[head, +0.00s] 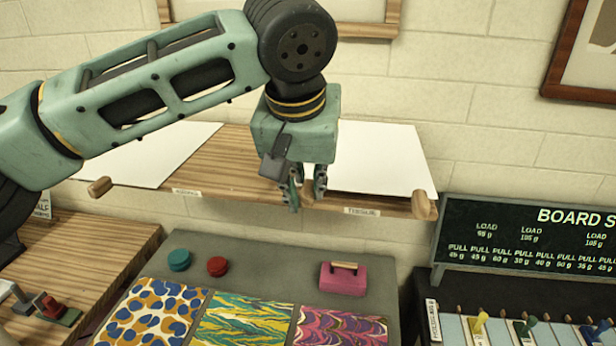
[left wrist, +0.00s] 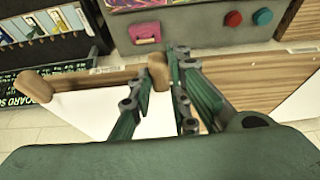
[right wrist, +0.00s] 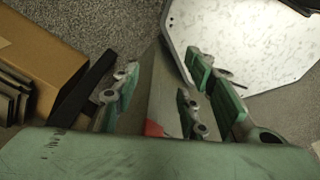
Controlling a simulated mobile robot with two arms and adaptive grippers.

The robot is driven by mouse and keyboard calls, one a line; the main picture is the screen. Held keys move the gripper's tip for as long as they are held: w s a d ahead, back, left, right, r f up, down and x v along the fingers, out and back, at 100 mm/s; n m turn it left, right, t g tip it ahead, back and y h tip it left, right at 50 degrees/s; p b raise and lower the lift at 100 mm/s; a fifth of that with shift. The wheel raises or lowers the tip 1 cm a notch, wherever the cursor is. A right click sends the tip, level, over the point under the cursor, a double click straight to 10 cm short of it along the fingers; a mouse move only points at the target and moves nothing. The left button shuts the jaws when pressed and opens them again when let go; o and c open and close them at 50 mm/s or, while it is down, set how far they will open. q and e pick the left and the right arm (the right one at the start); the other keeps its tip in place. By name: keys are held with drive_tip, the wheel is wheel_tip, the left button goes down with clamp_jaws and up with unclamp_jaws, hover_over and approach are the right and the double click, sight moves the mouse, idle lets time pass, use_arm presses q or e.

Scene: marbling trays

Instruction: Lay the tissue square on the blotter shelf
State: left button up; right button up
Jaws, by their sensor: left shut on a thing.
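The wooden shelf (head: 245,150) on the wall bears a white sheet (head: 160,160) at its left and a second white sheet (head: 380,155) at its right. The label under the right sheet reads "TISSUE"; the left label is too small to read surely. My left gripper (head: 305,190) is at the shelf's front edge, by the right sheet's front left corner. In the left wrist view it is shut on a wooden knob (left wrist: 159,75) at the white sheet's edge. Whether the knob belongs to the sheet is unclear. My right gripper (right wrist: 160,95) is open and looks empty, low over the floor.
Below the shelf, a grey table (head: 285,270) holds patterned sheets, a pink block (head: 343,278) with a wooden handle, and teal and red discs. A dark board (head: 525,240) stands right. A brown box (right wrist: 40,65) and pale plate (right wrist: 245,40) are near my right gripper.

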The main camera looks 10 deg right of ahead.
use_arm(q)
drive_tip(key=shift+f, duration=0.45)
drive_tip(key=shift+s+f, duration=0.1)
drive_tip(key=shift+f, duration=0.15)
drive_tip(key=shift+f+b, duration=0.5)
drive_tip(key=shift+f, duration=0.5)
drive_tip(key=shift+d, duration=0.1)
drive_tip(key=o, duration=1)
drive_tip(key=shift+c, duration=0.2)
use_arm(e)
drive_tip(key=shift+s+d+f, duration=0.3)
drive_tip(key=shift+s+f, duration=0.4)
drive_tip(key=shift+f, duration=0.05)
use_arm(q)
drive_tip(key=o, duration=0.5)
